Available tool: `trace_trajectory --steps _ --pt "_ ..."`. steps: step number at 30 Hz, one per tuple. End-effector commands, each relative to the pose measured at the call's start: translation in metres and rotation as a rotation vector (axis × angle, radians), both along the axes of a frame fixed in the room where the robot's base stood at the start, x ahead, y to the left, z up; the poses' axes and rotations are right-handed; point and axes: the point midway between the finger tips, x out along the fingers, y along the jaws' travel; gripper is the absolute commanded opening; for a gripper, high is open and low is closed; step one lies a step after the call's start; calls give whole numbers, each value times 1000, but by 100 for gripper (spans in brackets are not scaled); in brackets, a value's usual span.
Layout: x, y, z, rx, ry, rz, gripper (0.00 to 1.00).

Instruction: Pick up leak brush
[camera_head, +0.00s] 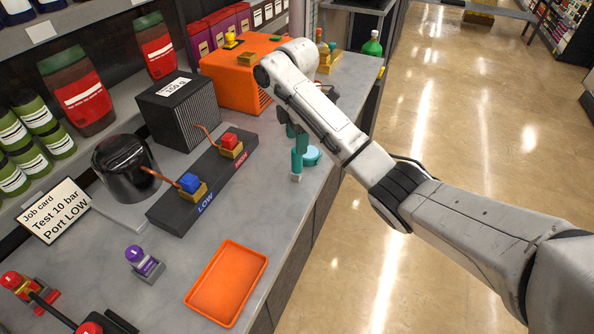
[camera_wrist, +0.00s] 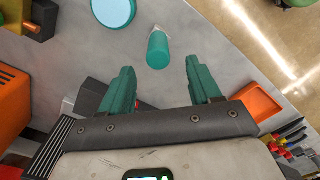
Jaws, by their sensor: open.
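The leak brush appears to be the short teal cylinder with a pale end, standing or leaning on the grey counter near its front edge. It shows in the head view (camera_head: 298,160) below the end of my arm, and in the wrist view (camera_wrist: 157,50). My gripper (camera_wrist: 161,80) is open and empty, its two teal fingers spread apart. In the wrist view the brush lies just beyond the fingertips, between their lines, with no visible contact. In the head view my wrist and arm hide most of the gripper.
A round dish with a light blue top (camera_head: 311,155) stands right beside the brush. A dark manifold (camera_head: 210,178) with red and blue valves lies to the left. An orange tray (camera_head: 227,283) sits on the near counter. An orange box (camera_head: 232,80) stands behind my arm.

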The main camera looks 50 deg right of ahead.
Motion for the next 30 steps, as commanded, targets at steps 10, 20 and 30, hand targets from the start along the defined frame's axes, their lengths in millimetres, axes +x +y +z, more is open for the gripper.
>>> trace_trajectory --steps 10,20,30 --pt "0 1 -46 1 0 -1 63" --pt "2 0 -86 1 0 -2 63" --pt "2 0 -96 0 -2 -1 63"
